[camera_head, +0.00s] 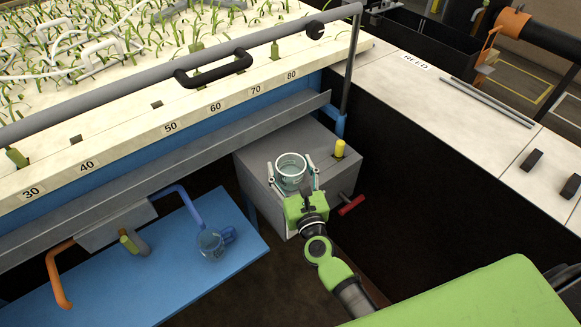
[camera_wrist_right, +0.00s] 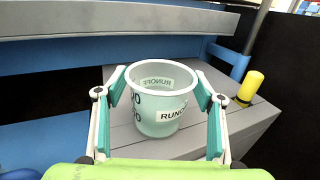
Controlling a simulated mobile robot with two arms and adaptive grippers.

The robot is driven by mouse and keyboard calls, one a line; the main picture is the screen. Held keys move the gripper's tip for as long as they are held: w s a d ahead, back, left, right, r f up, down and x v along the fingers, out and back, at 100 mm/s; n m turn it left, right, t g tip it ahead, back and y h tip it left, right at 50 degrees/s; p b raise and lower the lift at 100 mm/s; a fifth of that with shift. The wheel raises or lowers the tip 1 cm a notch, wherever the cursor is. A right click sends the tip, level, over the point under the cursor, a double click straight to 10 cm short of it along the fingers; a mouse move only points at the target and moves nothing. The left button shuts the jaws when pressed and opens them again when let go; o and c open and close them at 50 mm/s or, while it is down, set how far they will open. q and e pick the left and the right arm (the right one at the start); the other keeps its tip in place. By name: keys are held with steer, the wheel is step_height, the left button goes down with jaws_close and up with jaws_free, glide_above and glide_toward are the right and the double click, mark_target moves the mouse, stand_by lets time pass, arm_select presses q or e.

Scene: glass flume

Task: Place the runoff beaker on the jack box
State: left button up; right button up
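The runoff beaker (camera_head: 291,176) is a clear, pale cup with a white rim and a RUNOFF label. It stands upright on top of the grey jack box (camera_head: 259,155). In the wrist view the beaker (camera_wrist_right: 160,112) sits between the teal finger pads of my right gripper (camera_wrist_right: 162,92), with the box top (camera_wrist_right: 118,143) beneath. My right gripper (camera_head: 292,170) has its fingers on either side of the beaker. A narrow gap seems to show beside the beaker, so the fingers look open around it. My left gripper is not in view.
A yellow peg (camera_head: 340,148) stands on the box, right of the beaker, and a red handle (camera_head: 351,205) sticks out of its side. The flume's rail (camera_head: 205,68) and edge overhang behind the box.

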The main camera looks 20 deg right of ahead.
steer(key=shift+r, duration=0.15)
steer(key=shift+s, duration=0.2)
steer(key=s+b, duration=0.2)
steer(key=s, duration=0.9)
steer(key=shift+s+a, duration=0.25)
steer(key=shift+s, duration=0.1)
